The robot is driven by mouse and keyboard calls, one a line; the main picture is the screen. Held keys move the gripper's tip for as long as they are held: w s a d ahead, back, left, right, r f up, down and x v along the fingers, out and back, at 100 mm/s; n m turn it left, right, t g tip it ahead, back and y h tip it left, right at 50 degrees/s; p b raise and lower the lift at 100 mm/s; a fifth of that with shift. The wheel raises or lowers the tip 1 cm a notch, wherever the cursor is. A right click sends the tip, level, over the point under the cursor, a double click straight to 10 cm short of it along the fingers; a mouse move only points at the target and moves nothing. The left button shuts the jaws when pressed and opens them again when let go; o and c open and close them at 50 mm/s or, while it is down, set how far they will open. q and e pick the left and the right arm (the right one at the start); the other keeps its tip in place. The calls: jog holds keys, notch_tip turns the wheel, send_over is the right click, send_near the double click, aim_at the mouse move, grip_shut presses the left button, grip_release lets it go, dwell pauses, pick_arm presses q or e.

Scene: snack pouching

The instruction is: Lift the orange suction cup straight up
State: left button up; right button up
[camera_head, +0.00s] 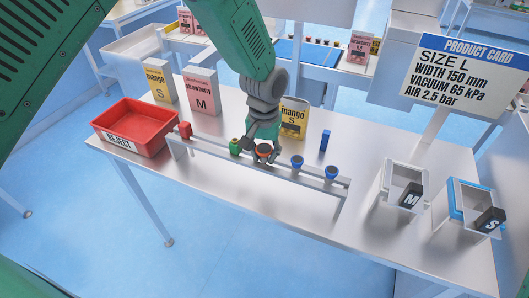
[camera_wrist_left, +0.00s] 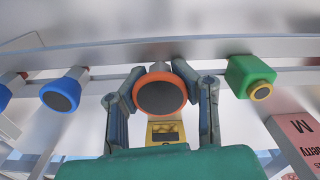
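The orange suction cup (camera_head: 263,152) sits in the long metal rack (camera_head: 215,158) on the table, between a green cup (camera_head: 235,147) and a blue cup (camera_head: 297,162). My left gripper (camera_head: 264,142) reaches down over it from above. In the left wrist view the orange cup (camera_wrist_left: 160,96) shows its dark round face between the two fingers (camera_wrist_left: 160,75). The fingertips lean in behind its orange rim and appear closed on its pale neck, though the contact is partly hidden.
A red REJECT tray (camera_head: 138,121) stands left. Mango and strawberry pouches (camera_head: 203,92) stand behind the rack. Another blue cup (camera_head: 331,173) and a red piece (camera_head: 185,130) are on the rack. Open bins (camera_head: 386,186) and a product card (camera_head: 462,78) stand right. The front tabletop is clear.

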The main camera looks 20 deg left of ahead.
aim_at(264, 148)
dwell(0.3)
pick_arm(q)
notch_tip(264, 148, up, 10)
jog(key=shift+r+b, duration=0.1)
jog(key=shift+b, duration=0.55)
jog(key=shift+r+p, duration=2.05)
jog(key=shift+p, duration=0.25)
